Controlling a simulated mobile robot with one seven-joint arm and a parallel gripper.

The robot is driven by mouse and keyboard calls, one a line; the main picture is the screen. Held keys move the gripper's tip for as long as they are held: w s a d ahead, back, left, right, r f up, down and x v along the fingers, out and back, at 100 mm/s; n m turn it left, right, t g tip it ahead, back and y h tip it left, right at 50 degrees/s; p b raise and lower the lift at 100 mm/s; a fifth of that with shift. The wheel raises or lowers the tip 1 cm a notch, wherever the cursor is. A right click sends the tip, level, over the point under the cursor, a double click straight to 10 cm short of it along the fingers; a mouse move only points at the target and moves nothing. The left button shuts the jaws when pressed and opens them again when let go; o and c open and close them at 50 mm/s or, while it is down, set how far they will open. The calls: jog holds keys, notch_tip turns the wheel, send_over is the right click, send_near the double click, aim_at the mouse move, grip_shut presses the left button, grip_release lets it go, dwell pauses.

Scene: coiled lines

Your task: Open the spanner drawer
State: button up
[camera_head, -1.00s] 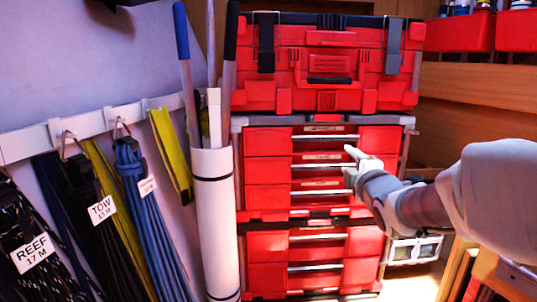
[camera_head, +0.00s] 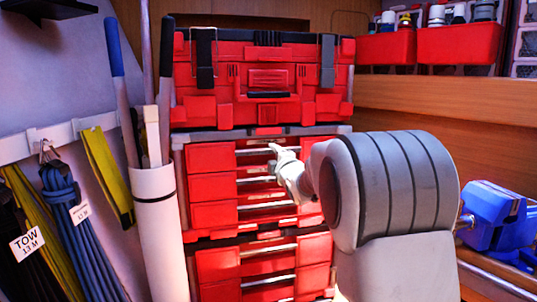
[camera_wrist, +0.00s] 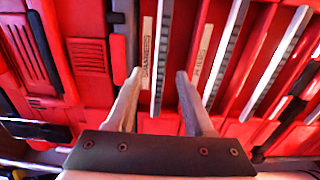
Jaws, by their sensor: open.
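The spanner drawer (camera_head: 211,157) is the top drawer of the red drawer stack, just below the upper toolbox, and it looks shut. In the wrist view its label (camera_wrist: 147,45) reads as spanners, and its pale bar handle (camera_wrist: 161,50) runs beside the label. My gripper (camera_wrist: 158,76) is open and empty, with one fingertip on each side of that handle in the picture. I cannot tell whether the fingers touch it. In the head view my gripper (camera_head: 272,158) is in front of the top drawers and hides part of them.
More drawers with bar handles (camera_head: 268,248) lie below. A white tube (camera_head: 158,230) with poles stands close on the left, beside hanging coiled lines (camera_head: 65,205). A blue object (camera_head: 490,208) sits at right, below a wooden ledge (camera_head: 440,95) and red bins (camera_head: 458,45).

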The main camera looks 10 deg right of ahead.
aim_at(269, 152)
jog(key=shift+w, duration=1.7)
grip_shut()
